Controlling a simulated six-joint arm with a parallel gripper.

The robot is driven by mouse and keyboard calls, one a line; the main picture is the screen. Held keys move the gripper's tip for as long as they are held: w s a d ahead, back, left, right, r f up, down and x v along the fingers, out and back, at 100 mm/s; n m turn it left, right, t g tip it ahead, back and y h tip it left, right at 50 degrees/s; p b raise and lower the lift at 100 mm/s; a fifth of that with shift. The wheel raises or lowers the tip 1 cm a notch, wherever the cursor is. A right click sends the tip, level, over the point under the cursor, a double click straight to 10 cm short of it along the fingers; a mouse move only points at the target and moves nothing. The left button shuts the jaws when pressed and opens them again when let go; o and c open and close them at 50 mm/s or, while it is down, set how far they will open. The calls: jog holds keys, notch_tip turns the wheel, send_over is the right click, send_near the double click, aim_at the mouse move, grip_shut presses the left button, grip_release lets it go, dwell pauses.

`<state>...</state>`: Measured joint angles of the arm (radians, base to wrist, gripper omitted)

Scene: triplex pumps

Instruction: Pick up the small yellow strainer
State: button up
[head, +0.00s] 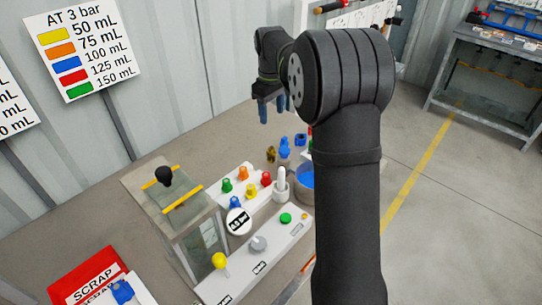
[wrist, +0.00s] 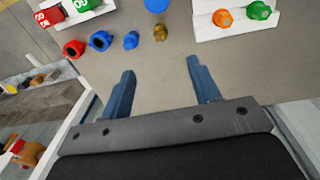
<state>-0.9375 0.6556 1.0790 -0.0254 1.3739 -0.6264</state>
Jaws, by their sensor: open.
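A small dark yellow, brass-like piece (wrist: 160,32), which looks like the small yellow strainer, stands on the grey bench top in the wrist view, ahead of my fingertips. In the head view it (head: 271,154) is left of a blue piece. My gripper (wrist: 162,68) is open and empty, with its two blue fingers apart and nothing between them. In the head view my gripper (head: 271,106) hangs above the bench, up the picture from the yellow piece and clear of it.
Beside the yellow piece are a small blue piece (wrist: 130,40), a larger blue ring-like piece (wrist: 100,41) and a red one (wrist: 73,48). A white rack (head: 241,185) holds coloured caps, one yellow (head: 251,190). A blue-filled bowl (head: 306,180) is partly hidden by my arm.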

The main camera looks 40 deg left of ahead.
aim_at(271, 147)
jog(key=f, duration=0.8)
jog(key=w+f, duration=0.1)
jog(key=f, duration=0.3)
jog(key=shift+a+f, duration=0.2)
jog(key=shift+f, duration=0.2)
jog(key=f, duration=0.5)
jog(key=shift+a+f, duration=0.15)
jog(key=shift+a, duration=0.2)
jog(key=c, duration=1.1)
